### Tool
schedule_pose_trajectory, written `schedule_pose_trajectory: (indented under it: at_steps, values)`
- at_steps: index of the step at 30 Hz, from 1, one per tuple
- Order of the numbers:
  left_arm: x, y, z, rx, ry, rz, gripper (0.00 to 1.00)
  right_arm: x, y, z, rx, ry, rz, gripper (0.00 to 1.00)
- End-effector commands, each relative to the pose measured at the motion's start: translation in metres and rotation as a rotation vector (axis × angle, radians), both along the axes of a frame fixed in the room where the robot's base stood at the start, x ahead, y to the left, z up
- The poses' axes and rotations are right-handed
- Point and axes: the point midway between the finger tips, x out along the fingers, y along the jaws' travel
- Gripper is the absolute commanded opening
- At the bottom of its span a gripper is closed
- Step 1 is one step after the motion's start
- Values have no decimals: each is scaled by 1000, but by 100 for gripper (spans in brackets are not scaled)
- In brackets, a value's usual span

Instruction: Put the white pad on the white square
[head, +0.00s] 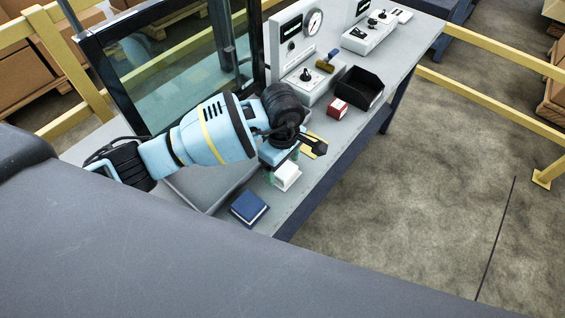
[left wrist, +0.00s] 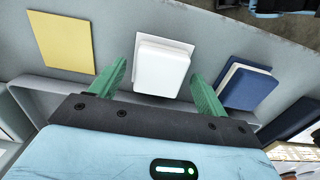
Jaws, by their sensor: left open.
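The white pad (left wrist: 162,68) is a pale block in the left wrist view, near the middle. A slightly wider white edge shows around its base; I cannot tell whether that is the white square or part of the pad. In the head view the white pad (head: 287,174) lies near the table's front edge. My left gripper (left wrist: 157,75) is open, with one green finger on each side of the pad and nothing gripped. In the head view the left gripper (head: 283,167) is low over the table at the pad. My right gripper is not in view.
A blue pad (head: 249,207) lies beside the white one, towards the near end of the table. A flat yellow square (left wrist: 62,42) lies on the other side. A small red box (head: 338,108) and a black bin (head: 360,89) stand further back, near the control panels.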

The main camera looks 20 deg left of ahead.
Motion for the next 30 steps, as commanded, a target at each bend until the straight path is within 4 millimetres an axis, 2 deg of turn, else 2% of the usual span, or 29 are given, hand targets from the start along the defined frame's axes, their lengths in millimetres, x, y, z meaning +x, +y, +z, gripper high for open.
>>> schedule_pose_trajectory:
  at_steps: [8, 11, 21, 27, 30]
  values:
    - [1, 0, 9, -1, -4, 0, 76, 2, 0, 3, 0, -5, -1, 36]
    - [1, 0, 22, 0, -4, -1, 76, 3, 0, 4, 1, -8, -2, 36]
    - [1, 0, 89, 0, -4, -1, 76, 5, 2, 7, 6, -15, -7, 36]
    - [1, 0, 114, -1, -2, 0, 76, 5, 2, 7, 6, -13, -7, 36]
    - [0, 0, 121, 0, 0, 0, 76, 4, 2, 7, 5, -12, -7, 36]
